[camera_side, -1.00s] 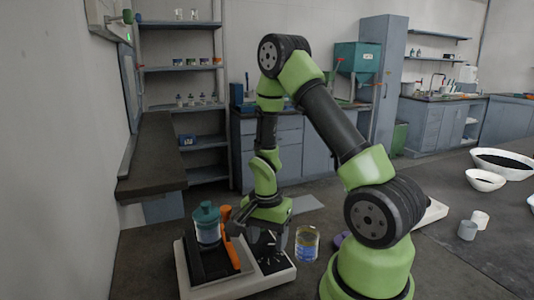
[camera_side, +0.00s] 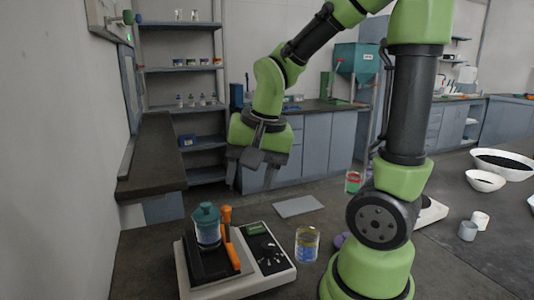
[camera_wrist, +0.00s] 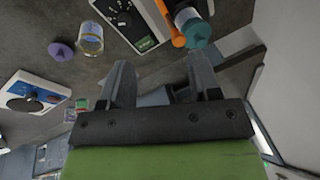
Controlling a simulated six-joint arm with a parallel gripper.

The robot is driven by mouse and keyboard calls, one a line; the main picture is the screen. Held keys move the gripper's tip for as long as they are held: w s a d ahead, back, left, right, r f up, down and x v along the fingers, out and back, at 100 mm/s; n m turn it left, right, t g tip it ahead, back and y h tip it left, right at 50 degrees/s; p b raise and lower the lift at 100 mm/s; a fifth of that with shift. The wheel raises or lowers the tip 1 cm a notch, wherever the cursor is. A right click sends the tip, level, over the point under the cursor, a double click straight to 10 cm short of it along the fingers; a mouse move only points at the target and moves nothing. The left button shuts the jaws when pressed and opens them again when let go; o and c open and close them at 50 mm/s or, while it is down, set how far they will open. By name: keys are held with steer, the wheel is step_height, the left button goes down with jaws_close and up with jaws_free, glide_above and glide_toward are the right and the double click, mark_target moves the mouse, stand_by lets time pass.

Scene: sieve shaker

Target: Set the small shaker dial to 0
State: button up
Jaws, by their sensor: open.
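The sieve shaker (camera_side: 285,276) stands on the bench at the lower left of the side view, with a black control panel (camera_side: 262,243) on its right side. Its knobs (camera_side: 271,257) are small there, and I cannot read which mark they point to. In the wrist view the panel (camera_wrist: 140,30) is at the top, with a dark dial (camera_wrist: 122,18) and a green display (camera_wrist: 147,43). My gripper (camera_side: 252,172) is open and empty, high above and behind the shaker. Its two fingers also show in the wrist view (camera_wrist: 163,82), apart from the panel.
A grey plate (camera_side: 299,206) lies behind. White bowls (camera_side: 485,180) and small cups (camera_side: 468,231) are far right.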

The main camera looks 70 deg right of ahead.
steer(key=s+a+r+n+t+y, duration=0.2)
steer(key=s+a+r+n+t, duration=0.2)
steer(key=s+a+r+n, duration=0.2)
steer(key=shift+a+r+n, duration=0.45)
steer(key=shift+a+n, duration=0.45)
steer(key=shift+n, duration=0.2)
steer(key=shift+s, duration=0.15)
stand_by(0.5)
